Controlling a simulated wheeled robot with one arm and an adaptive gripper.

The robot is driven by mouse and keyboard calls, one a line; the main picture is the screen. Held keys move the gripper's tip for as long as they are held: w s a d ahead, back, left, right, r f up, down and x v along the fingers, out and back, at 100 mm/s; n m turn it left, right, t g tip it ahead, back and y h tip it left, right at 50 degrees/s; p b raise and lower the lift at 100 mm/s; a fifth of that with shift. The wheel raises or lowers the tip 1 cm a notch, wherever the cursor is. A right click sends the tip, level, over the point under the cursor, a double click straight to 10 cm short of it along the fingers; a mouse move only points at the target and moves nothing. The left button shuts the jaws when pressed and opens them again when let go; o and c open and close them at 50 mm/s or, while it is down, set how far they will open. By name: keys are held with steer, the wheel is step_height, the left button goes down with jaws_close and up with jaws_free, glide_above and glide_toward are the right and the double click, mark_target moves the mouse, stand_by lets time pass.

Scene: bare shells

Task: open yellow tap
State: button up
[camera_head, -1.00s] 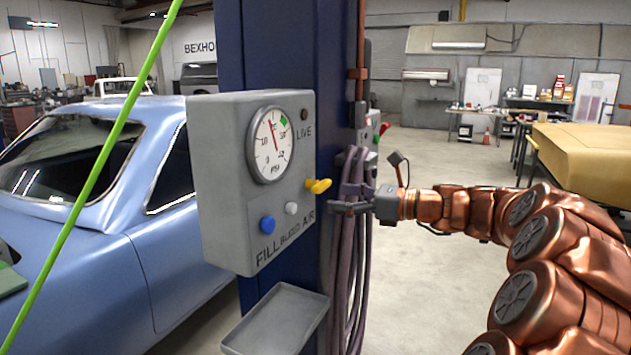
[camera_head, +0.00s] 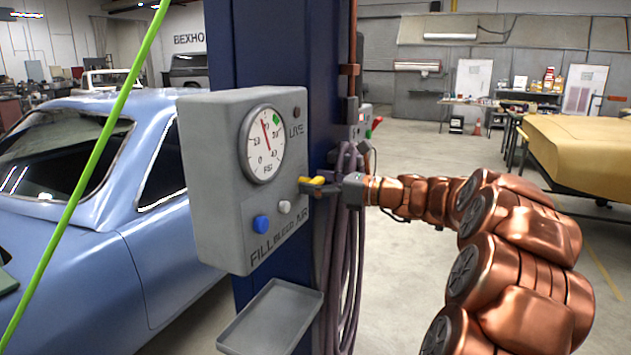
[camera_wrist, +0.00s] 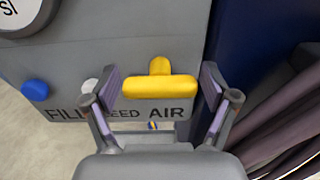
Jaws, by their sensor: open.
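The yellow tap (camera_head: 316,182) sticks out from the right side of the grey panel box's front (camera_head: 215,180), above the word AIR. In the wrist view the yellow tap (camera_wrist: 160,84) has a crosswise bar handle with a short stub above it. My gripper (camera_head: 310,187) reaches in from the right, and its fingertips are at the tap. In the wrist view my gripper (camera_wrist: 160,90) is open, with one finger on each side of the handle. A narrow gap shows at the left end; the right end is very close to the right finger, and contact is unclear.
A blue button (camera_head: 262,224) and a white button (camera_head: 285,207) sit left of the tap, below a round gauge (camera_head: 262,145). Purple hoses (camera_head: 345,270) hang on the blue post (camera_head: 262,50) beside my gripper. A grey tray (camera_head: 270,318) juts out below.

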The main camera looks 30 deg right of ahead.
steer(key=c, duration=0.9)
steer(key=shift+n, duration=0.3)
steer(key=n+b, duration=0.3)
steer(key=shift+a+f+n, duration=0.15)
steer(key=shift+f+n, duration=0.05)
steer(key=shift+n, duration=0.1)
steer(key=n+b, duration=0.5)
steer(key=shift+s+a+f, duration=0.1)
steer(key=shift+s+f, duration=0.05)
steer(key=n+b, duration=0.5)
steer(key=shift+f+n, duration=0.15)
steer(key=shift+n, duration=0.15)
steer(key=shift+n+b, duration=1.6)
steer(key=shift+b, duration=0.05)
